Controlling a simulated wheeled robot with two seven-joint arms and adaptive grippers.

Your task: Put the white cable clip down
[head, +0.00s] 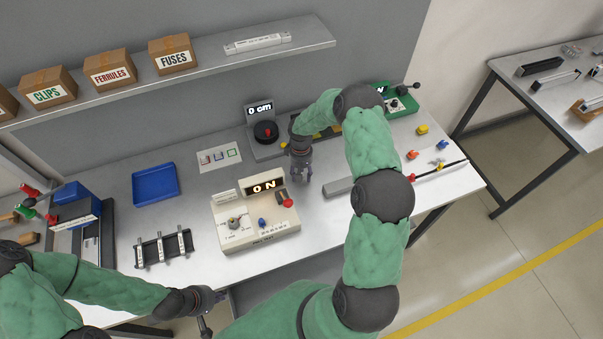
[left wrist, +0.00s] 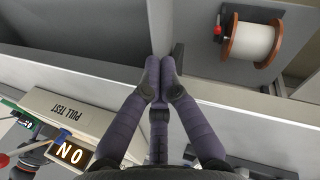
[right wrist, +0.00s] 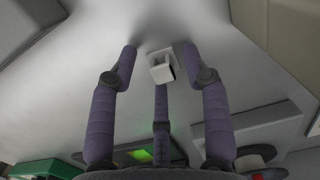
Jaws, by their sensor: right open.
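The white cable clip (right wrist: 161,68) shows in the right wrist view as a small square piece on or just above the grey worktop. My right gripper (right wrist: 156,52) is open around it.
The pull tester (head: 255,235) reads 0 N, left of my right gripper. A blue tray (head: 155,168), a clip rack (head: 165,262) and a grey block (head: 338,187) stand on the worktop. A wire spool (left wrist: 252,42) sits in an open space below.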

